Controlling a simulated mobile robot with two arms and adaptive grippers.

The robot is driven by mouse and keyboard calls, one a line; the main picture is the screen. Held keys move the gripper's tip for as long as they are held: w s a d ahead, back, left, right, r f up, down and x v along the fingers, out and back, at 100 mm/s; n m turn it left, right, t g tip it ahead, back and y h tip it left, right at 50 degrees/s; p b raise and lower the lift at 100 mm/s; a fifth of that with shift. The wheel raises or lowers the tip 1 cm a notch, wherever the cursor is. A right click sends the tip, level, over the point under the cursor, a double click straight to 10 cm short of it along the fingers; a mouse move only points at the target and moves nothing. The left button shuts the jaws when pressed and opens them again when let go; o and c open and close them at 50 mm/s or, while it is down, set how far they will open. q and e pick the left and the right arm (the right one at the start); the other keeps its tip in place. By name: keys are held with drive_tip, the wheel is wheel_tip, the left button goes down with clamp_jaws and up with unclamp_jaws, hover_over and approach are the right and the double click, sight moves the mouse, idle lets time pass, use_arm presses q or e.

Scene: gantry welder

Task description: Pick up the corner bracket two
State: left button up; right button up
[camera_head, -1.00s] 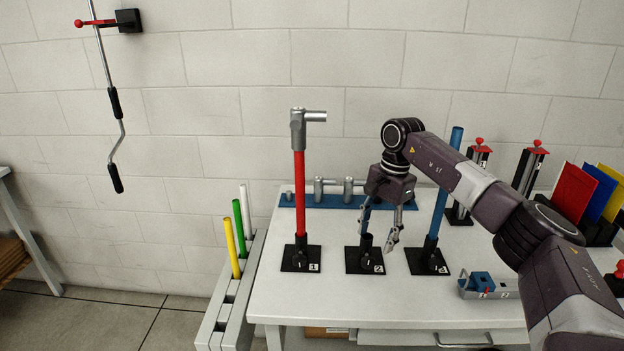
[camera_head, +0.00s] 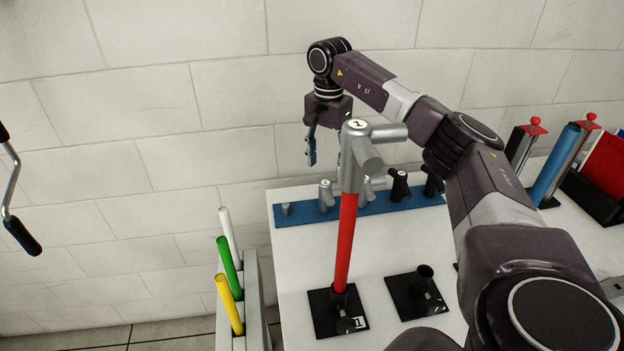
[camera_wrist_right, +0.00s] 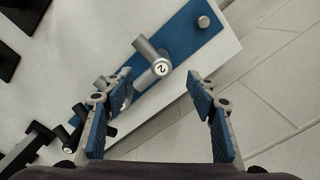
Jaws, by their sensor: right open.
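Corner bracket two (camera_head: 325,195) is a grey metal elbow standing on the blue rack (camera_head: 292,222) at the back of the white table. In the right wrist view, corner bracket two (camera_wrist_right: 160,68) shows its number 2, above the gap between the fingertips. My right gripper (camera_head: 325,158) is open and empty, pointing down above the rack near that bracket. One of its fingers is partly hidden behind corner bracket one (camera_head: 358,175), which sits on a red upright tube. In the right wrist view, both blue finger pads of the gripper (camera_wrist_right: 158,84) are apart. My left gripper is out of view.
The red tube (camera_head: 346,240) stands in black base 1 in front of the rack. An empty black base (camera_head: 417,296) is to its right. More brackets (camera_head: 399,186) stand along the rack. Yellow, green and white tubes (camera_head: 229,285) stand in a holder at the left.

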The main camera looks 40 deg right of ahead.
sight(327, 183)
drive_tip(key=shift+s+f+p, duration=0.25)
drive_tip(key=shift+f+p, duration=0.05)
drive_tip(key=shift+f, duration=0.9)
drive_tip(key=f, duration=0.1)
drive_tip(key=f+p, duration=0.1)
drive_tip(key=f, duration=0.2)
drive_tip(key=shift+w+d+f, duration=0.2)
drive_tip(key=shift+w+f, duration=0.05)
drive_tip(key=shift+f, duration=0.3)
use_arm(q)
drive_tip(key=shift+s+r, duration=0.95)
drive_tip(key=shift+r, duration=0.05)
use_arm(e)
drive_tip(key=shift+r, duration=0.1)
drive_tip(key=c, duration=1.4)
